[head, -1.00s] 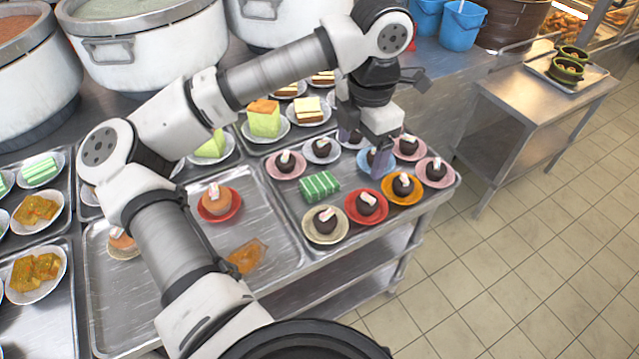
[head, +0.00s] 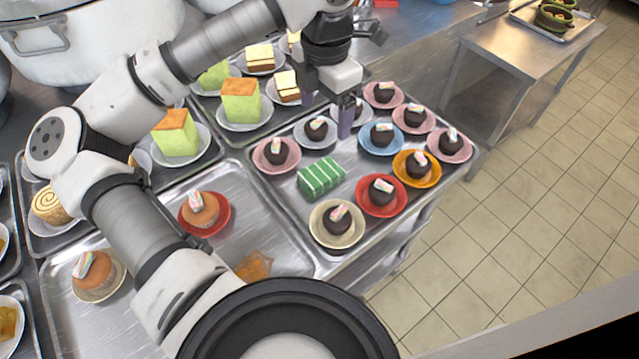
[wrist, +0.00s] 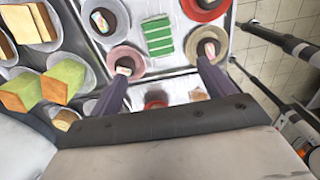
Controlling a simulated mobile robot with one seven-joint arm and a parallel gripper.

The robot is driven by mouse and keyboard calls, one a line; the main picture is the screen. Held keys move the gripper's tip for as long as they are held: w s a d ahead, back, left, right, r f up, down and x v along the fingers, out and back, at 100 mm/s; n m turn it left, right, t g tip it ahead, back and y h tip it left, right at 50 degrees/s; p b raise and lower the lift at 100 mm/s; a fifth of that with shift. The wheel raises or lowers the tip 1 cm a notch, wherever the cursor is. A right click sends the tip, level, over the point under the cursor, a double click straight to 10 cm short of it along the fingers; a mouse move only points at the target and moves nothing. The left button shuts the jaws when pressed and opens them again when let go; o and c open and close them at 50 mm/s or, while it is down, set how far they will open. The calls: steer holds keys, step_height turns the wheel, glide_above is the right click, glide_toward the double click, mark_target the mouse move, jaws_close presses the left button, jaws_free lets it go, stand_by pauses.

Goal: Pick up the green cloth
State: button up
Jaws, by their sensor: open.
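The green cloth (head: 321,178) is a small folded piece with white stripes. It lies flat on the tray of chocolate cakes, at its left side, with bare tray around it. It also shows in the wrist view (wrist: 158,36), near the top middle. My gripper (head: 327,106) is open and empty. It is above the back of that tray, behind the cloth and apart from it. In the wrist view my two fingers (wrist: 162,84) point toward the tray, and the cloth lies beyond their tips, between their lines.
Several chocolate cakes on coloured plates, such as a red plate (head: 381,201) and a cream plate (head: 337,232), stand close around the cloth. A tray (head: 262,222) with orange cakes is to the left. Green cakes (head: 241,101) stand behind. Tiled floor (head: 530,200) is open at right.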

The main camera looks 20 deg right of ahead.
steer(key=f, duration=1.2)
steer(key=shift+w+a, duration=0.15)
steer(key=shift+w, duration=0.05)
steer(key=shift+a+f+p, duration=0.1)
steer(key=shift+f+p, duration=0.8)
steer(key=shift+f, duration=1.7)
steer(key=c, duration=1.1)
steer(key=shift+r, duration=0.15)
step_height(320, 180, up, 20)
steer(key=b, duration=0.3)
